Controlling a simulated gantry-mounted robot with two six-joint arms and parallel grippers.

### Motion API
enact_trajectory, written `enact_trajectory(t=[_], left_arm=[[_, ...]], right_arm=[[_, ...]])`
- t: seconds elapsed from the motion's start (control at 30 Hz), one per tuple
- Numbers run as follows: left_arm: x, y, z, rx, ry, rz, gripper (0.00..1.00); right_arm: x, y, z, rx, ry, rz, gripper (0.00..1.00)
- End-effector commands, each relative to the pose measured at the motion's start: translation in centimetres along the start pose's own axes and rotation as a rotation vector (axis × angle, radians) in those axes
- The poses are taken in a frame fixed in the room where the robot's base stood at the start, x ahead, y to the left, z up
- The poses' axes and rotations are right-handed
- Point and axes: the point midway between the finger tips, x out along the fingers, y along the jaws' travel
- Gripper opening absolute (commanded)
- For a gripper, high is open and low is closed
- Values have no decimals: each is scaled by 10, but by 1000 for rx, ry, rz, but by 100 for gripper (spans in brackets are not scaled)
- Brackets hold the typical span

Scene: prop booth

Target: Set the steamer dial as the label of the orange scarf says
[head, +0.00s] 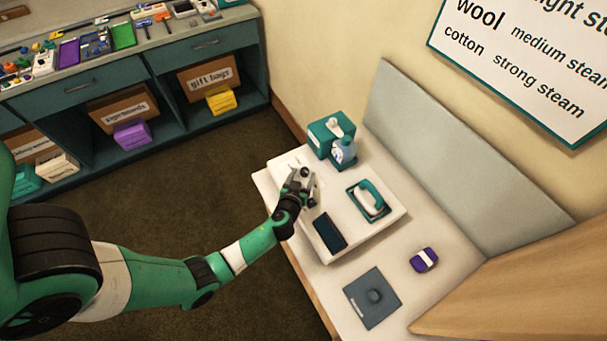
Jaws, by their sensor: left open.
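My left gripper (304,181) is open over the back left part of a white tray-like board (290,165) on the bench. A teal box (326,138) with a pale fitting stands just behind it, with a blue-and-white bottle (344,153) in front. A teal and white iron-like tool (370,201) rests in a teal holder on the board. I cannot tell which part is the steamer dial. A dark grey square plate (372,300) with a round knob-like bump lies nearer. No orange scarf or its label is in view. My right gripper is not in view.
A wall sign (530,60) reads "wool medium steam" and "cotton strong steam"; its top line is cut off. A dark slab (329,234) lies on the board. A purple bundle with a white band (424,260) lies to the right. Teal shelving (180,70) holds labelled boxes.

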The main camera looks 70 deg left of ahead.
Motion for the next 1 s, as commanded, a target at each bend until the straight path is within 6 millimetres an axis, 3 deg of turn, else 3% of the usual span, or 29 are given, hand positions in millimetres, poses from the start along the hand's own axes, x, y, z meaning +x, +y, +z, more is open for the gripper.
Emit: enact_trajectory(t=[0.13,0.4,0.8,1.0], left_arm=[[15,0,1,0,0,-1,69],[17,0,0,0,0,0,69],[17,0,0,0,0,0,0],[17,0,0,1,0,2,0]], right_arm=[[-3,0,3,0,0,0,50],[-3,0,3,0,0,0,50],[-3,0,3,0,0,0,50],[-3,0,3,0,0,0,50]])
